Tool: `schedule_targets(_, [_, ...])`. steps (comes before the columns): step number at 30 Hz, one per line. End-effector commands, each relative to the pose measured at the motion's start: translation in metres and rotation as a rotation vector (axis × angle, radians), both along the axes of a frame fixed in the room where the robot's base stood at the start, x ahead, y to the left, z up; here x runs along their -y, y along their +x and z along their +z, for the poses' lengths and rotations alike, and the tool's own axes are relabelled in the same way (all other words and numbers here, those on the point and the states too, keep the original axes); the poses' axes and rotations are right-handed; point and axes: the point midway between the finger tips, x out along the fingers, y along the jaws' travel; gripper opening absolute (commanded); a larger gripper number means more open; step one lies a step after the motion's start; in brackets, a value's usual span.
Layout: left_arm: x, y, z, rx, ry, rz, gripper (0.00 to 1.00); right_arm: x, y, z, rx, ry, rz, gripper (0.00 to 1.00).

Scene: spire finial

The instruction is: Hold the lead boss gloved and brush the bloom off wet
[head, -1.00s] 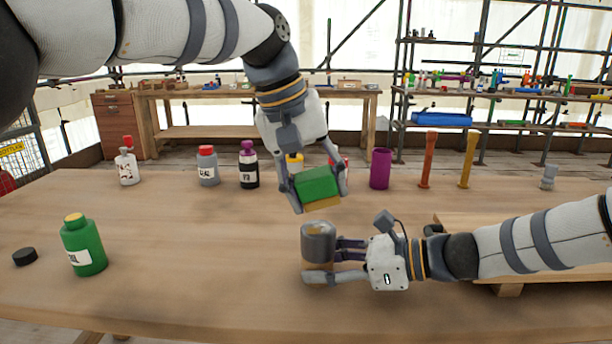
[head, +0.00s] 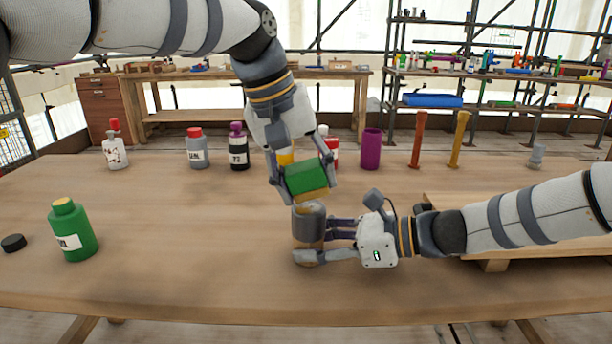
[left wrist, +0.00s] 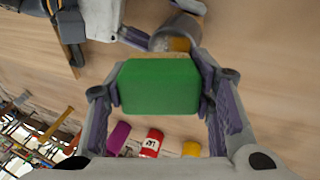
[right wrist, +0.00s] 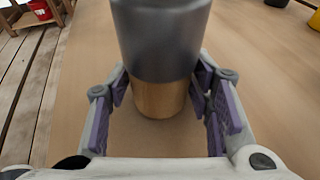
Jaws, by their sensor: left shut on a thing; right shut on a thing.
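The lead boss (head: 308,226) is a grey cylinder with a tan lower part. My right gripper (head: 318,242) is shut on it from the right side; the right wrist view shows the grey top and tan base (right wrist: 162,97) between the fingers. My left gripper (head: 304,182) is shut on a green block with a tan underside, the brush (head: 307,176), just above the boss. The left wrist view shows the green brush back (left wrist: 160,86) between the fingers, with the boss (left wrist: 176,34) beyond it. Whether brush and boss touch is hard to tell.
A green bottle (head: 73,232) and a black cap (head: 13,243) are at the table's left. Several bottles, including a grey one (head: 197,150), stand behind. A purple cylinder (head: 371,149) and orange post (head: 418,140) stand at the back right. The table front is clear.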

Motion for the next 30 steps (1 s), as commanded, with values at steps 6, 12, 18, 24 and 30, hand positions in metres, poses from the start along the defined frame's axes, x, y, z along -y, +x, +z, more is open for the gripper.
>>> schedule_targets(6, [-0.0001,0.0002,-0.0029,0.000,0.000,0.000,0.27,0.0000,-0.0004,-0.0010,-0.001,-0.001,0.001,0.32])
schedule_targets(12, [-0.0002,0.0001,-0.0053,0.000,0.000,0.000,0.27,0.0000,-0.0004,-0.0010,-0.001,-0.001,0.001,0.32])
schedule_targets(18, [-0.0001,0.0001,-0.0077,-0.001,0.000,0.000,0.27,0.0000,-0.0004,-0.0011,-0.002,-0.002,0.001,0.32])
schedule_targets(24, [-0.0001,0.0000,-0.0102,0.000,0.000,0.000,0.27,0.0000,-0.0005,-0.0011,-0.002,-0.002,0.001,0.32])
schedule_targets(30, [-0.0022,0.0023,-0.0105,0.000,0.000,0.001,0.27,0.0000,-0.0005,-0.0011,-0.002,-0.002,0.001,0.32])
